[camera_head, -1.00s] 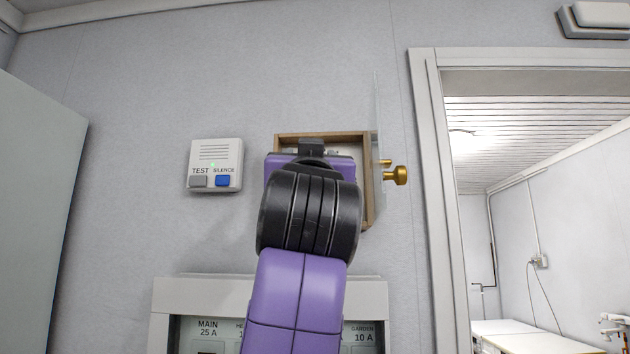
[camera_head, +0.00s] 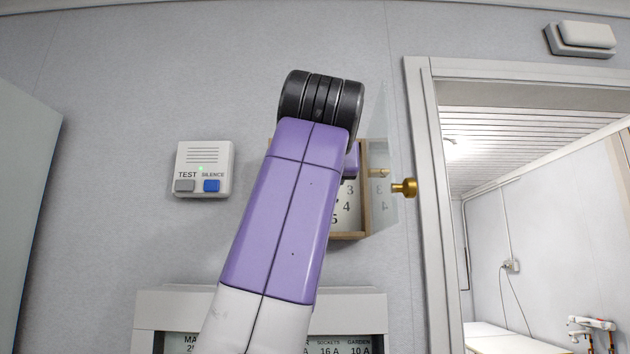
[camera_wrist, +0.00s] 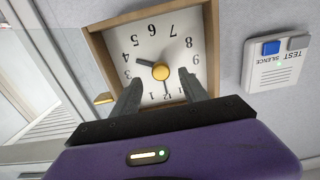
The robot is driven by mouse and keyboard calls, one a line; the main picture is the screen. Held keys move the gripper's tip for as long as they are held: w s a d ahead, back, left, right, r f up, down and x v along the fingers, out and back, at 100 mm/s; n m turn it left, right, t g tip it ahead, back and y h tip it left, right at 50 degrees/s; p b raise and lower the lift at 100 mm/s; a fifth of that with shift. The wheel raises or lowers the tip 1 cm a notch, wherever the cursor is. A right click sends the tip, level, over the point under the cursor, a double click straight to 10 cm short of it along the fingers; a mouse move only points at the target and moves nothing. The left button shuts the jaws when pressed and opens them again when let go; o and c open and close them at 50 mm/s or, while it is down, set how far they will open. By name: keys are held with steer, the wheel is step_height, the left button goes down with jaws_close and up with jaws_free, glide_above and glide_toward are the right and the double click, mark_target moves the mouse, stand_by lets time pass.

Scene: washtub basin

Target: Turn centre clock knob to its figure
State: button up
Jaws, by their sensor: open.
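The clock (camera_wrist: 145,42) has a white face in a wooden case and shows upside down in the wrist view. Its round brass centre knob (camera_wrist: 161,72) sits over the dial's middle. A short dark hand points left, near the 4, and a thin hand points down near the 12. My gripper (camera_wrist: 160,78) is open, its two dark fingers reaching over the lower dial, one on each side of the knob in the picture. I see no contact with the knob. In the head view, my arm hides most of the clock (camera_head: 347,205) and my gripper.
The clock's clear door (camera_head: 385,150) stands open on the right, with a brass door knob (camera_head: 405,187). A white TEST/SILENCE box (camera_head: 204,165) is on the wall to the left. A breaker panel (camera_head: 160,305) is below. A doorway opens at right.

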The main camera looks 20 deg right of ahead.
steer(key=shift+p+x, duration=0.6)
steer(key=shift+x, duration=1.45)
jaws_close()
